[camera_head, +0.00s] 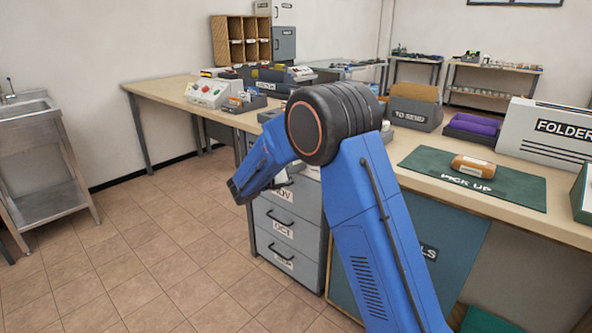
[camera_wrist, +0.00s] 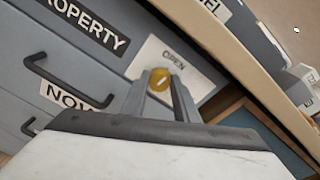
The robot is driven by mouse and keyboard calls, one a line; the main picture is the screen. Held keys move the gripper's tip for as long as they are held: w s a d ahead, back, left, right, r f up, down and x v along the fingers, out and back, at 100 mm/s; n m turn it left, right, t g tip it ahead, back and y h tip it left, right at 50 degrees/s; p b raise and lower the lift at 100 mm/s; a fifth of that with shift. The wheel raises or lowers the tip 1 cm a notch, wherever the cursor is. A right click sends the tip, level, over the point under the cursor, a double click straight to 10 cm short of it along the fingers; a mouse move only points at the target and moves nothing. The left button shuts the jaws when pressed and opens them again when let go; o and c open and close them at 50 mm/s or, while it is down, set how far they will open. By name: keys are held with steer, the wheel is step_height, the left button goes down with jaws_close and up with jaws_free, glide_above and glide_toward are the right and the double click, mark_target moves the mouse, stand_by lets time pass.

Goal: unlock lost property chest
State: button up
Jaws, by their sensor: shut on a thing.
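The lost property chest is a grey drawer front with a black label ending in "PROPERTY" (camera_wrist: 92,26) in the wrist view. To the right of that label is a white plate marked "OPEN" (camera_wrist: 150,58). A round brass-yellow piece (camera_wrist: 160,76) with a pale slot-like mark lies at the lower part of this plate. My gripper (camera_wrist: 160,94) is shut on this piece, its fingers pointing at the plate. I cannot tell whether it is a key head or a lock knob. In the head view my gripper (camera_head: 240,190) is at the cabinet's left side, and my arm hides the upper drawer.
Lower grey drawers (camera_head: 286,225) with black handles carry month labels. A long wooden worktop (camera_head: 165,92) runs above them. On it are a green "PICK UP" mat (camera_head: 520,190), a "TO SEND" box (camera_head: 414,112) and a folder box (camera_head: 550,135). The tiled floor (camera_head: 150,240) at left is clear.

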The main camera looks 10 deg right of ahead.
steer(key=shift+n, duration=0.6)
steer(key=o, duration=1.1)
steer(key=shift+a, duration=0.1)
steer(key=shift+c, duration=0.2)
steer(key=v, duration=1.7)
steer(key=shift+a, duration=0.2)
steer(key=shift+r, duration=0.1)
